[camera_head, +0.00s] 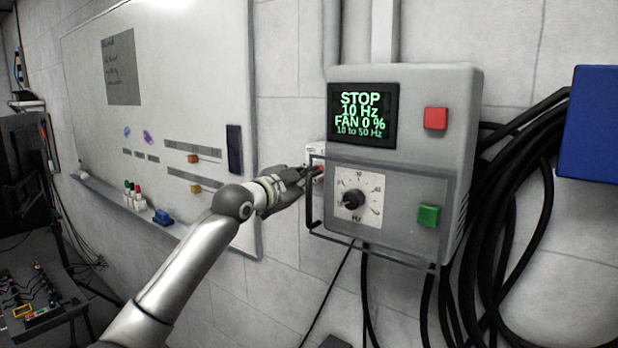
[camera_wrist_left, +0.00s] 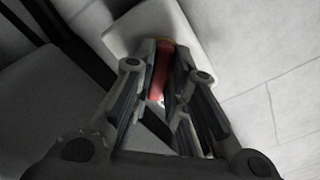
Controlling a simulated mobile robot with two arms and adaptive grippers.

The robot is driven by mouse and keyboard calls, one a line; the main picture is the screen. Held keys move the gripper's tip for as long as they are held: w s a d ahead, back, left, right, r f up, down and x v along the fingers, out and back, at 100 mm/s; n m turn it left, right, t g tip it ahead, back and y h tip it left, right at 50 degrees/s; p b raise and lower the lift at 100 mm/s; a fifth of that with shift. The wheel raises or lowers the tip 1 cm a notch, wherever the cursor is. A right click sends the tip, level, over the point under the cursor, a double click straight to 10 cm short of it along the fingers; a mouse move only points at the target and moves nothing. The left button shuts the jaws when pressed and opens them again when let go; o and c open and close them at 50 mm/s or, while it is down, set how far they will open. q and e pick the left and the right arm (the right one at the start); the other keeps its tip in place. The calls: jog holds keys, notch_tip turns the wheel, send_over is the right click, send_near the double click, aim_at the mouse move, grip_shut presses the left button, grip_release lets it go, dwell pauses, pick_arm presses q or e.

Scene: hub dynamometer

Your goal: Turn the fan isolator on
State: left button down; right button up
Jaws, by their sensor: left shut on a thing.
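The fan isolator (camera_head: 315,152) is a small white box on the wall, just left of the grey control box and partly hidden by it and by my gripper. Its red handle (camera_wrist_left: 160,72) shows in the left wrist view, between my finger pads, with the isolator's pale housing (camera_wrist_left: 192,32) behind it. My left gripper (camera_head: 306,176) reaches in from the left and is shut on the red handle. It also fills the left wrist view (camera_wrist_left: 162,85). I cannot tell which position the handle is in. My right gripper is in neither view.
The grey control box (camera_head: 470,110) has a screen (camera_head: 362,114) reading STOP, 10 Hz, FAN 0 %, a red button, a green button and a dial behind a frame (camera_head: 312,200) close to my gripper. Black cables (camera_head: 510,200) hang at right. A whiteboard (camera_head: 200,60) is at left.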

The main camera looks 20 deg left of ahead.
pick_arm(q)
jog(key=c, duration=1.4)
grip_release()
jog(key=shift+c, duration=0.2)
jog(key=shift+s, duration=0.1)
jog(key=v, duration=1.2)
